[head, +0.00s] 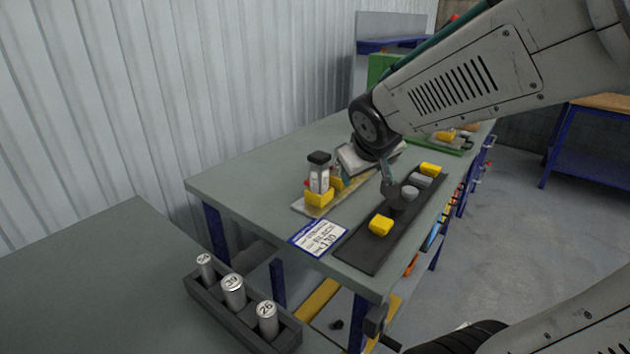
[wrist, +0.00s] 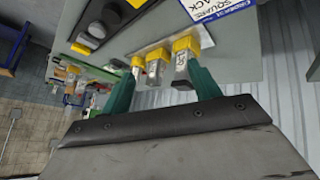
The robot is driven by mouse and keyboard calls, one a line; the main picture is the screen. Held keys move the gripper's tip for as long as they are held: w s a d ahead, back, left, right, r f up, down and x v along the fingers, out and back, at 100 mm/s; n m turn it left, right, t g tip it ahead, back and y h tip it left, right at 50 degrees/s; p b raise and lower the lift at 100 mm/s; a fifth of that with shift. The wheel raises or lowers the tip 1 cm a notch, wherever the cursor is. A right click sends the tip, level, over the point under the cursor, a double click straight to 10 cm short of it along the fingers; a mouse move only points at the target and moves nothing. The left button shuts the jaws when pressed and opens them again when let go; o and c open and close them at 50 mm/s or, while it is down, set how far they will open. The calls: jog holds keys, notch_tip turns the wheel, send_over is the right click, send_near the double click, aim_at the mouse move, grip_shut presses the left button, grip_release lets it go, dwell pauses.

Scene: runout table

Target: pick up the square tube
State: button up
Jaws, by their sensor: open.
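A clear-grey upright tube with a black cap (head: 319,172) stands in a yellow holder on a pale board on the table; it looks like the square tube, but I cannot confirm its section. My gripper (head: 390,188) is open, to the right of this tube and near the dark strip in the head view. In the wrist view, the green fingers of my gripper (wrist: 162,72) are spread, with a yellow-and-grey labelled piece (wrist: 155,68) showing between them. I cannot tell whether anything touches the fingers. My arm hides part of the board.
A dark strip (head: 362,253) holds yellow blocks (head: 381,224) and grey pieces along the table's (head: 250,190) right edge. A blue-bordered sign (head: 318,238) lies beside it. A dark rack (head: 244,322) of numbered grey cylinders stands at front left. The table's left part is clear.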

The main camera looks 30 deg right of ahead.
aim_at(325, 177)
jog(key=w+d+f+n+t+y, duration=0.1)
jog(key=w+f+t+y, duration=0.1)
jog(key=w, duration=0.2)
jog(key=w+d+f+n+t+y, duration=0.2)
jog(key=w+f, duration=0.1)
jog(key=w, duration=0.2)
jog(key=w+d+f+n+t+y, duration=0.1)
jog(key=w+d+f+y, duration=0.1)
jog(key=w, duration=0.3)
jog(key=shift+f+n+t+y, duration=0.3)
jog(key=shift+f+t+y, duration=0.1)
jog(key=shift+f, duration=0.35)
jog(key=shift+s+a+f+y, duration=0.2)
jog(key=shift+a+f+y, duration=0.3)
jog(key=shift+y, duration=0.5)
jog(key=shift+w+a+f+n, duration=0.15)
jog(key=shift+f+n, duration=0.05)
jog(key=shift+n, duration=0.1)
jog(key=x, duration=0.7)
jog(key=shift+w, duration=0.2)
jog(key=shift+r, duration=0.1)
jog(key=c, duration=1.1)
jog(key=shift+c, duration=0.2)
